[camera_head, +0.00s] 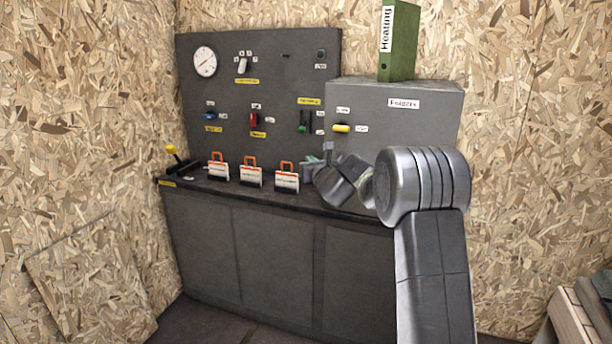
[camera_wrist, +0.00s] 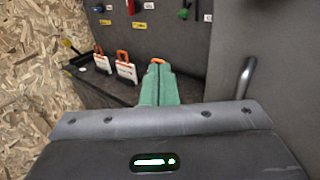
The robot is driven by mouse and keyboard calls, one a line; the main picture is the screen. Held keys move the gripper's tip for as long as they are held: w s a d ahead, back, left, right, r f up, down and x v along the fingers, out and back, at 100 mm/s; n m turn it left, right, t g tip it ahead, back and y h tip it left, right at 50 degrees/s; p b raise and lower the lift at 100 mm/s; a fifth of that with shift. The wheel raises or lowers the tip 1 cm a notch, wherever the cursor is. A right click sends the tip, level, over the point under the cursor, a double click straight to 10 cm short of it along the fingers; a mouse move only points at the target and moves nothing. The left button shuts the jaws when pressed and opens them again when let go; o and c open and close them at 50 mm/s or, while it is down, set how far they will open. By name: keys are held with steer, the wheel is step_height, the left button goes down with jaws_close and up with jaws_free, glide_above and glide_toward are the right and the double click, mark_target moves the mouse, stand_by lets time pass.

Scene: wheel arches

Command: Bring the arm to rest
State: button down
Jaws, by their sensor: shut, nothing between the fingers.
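My arm (camera_head: 432,220) rises at the right of the head view and bends left over the right part of the bench. My gripper (camera_wrist: 160,72) shows in the wrist view as green fingers closed together with nothing between them. In the head view my gripper (camera_head: 312,160) is small and partly hidden by my wrist. It is close to the rightmost orange-handled padlock-shaped block (camera_head: 287,178). In the wrist view the fingers cover most of that block, and only its orange handle (camera_wrist: 157,61) shows beyond the tips. I cannot tell whether they touch.
Two more orange-handled blocks (camera_head: 251,178) (camera_head: 218,169) stand further left on the dark bench (camera_head: 270,260). A yellow-knobbed lever (camera_head: 172,149) is at its left end. The switch panel (camera_head: 270,85) stands behind. A grey box (camera_head: 430,125) bears a green binder (camera_head: 400,45).

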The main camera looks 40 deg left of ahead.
steer(key=shift+s+d+b, duration=0.25)
steer(key=shift+s+d, duration=0.05)
steer(key=shift+s, duration=0.3)
steer(key=shift+s+d+b, duration=0.25)
steer(key=shift+s+b, duration=0.05)
steer(key=shift+s, duration=0.35)
steer(key=shift+s+d+b, duration=0.25)
steer(key=shift+s+d, duration=0.05)
steer(key=shift+s, duration=0.3)
